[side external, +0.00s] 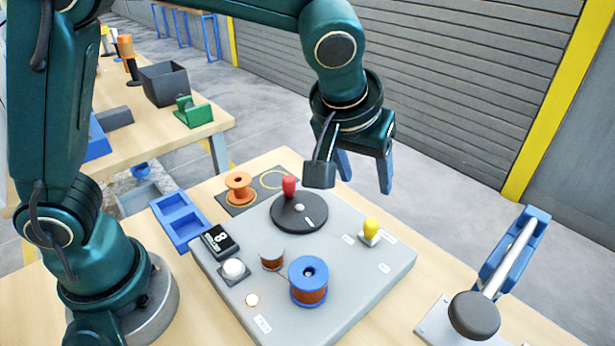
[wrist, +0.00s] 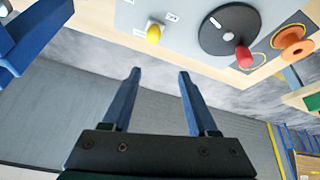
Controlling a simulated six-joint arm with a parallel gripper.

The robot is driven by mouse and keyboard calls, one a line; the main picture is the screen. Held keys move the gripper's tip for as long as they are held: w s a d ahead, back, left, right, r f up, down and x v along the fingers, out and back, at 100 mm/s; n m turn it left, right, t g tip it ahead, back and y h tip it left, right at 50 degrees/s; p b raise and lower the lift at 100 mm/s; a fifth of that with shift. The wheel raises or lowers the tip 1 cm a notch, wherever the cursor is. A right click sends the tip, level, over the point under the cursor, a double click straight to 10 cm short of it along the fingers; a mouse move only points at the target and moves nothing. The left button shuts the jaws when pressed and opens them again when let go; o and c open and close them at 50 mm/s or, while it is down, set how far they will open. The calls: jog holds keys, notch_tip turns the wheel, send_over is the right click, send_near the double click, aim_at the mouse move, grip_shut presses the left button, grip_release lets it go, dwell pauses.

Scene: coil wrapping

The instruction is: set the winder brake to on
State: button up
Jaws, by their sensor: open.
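A small lever with a yellow knob (side external: 371,227), which looks like the brake, stands on a pale base on the grey winder panel (side external: 330,310). Small white labels sit on either side of it, too small to read. I cannot tell which setting it is in. The yellow knob also shows in the wrist view (wrist: 153,34), at the top centre. My gripper (side external: 366,178) is open and empty, above and behind the panel's far right side, apart from the lever. In the wrist view its two blue fingers (wrist: 160,73) point up towards the panel edge, with nothing between them.
A black crank disc with a red handle (side external: 289,186) is left of the lever. A blue spool (side external: 309,281), white button (side external: 233,269) and counter (side external: 219,240) are nearer. An orange spool (side external: 239,187) stands behind. A blue-framed roller stand (side external: 510,255) is at right.

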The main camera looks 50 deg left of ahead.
aim_at(372, 222)
jog(key=shift+m+g, duration=0.5)
jog(key=f, duration=0.1)
jog(key=d+f, duration=0.2)
jog(key=shift+s+d+f, duration=0.1)
jog(key=shift+s+f, duration=0.2)
jog(key=shift+s, duration=0.1)
jog(key=x, duration=0.3)
jog(key=shift+x, duration=0.75)
grip_shut()
jog(key=shift+r, duration=0.1)
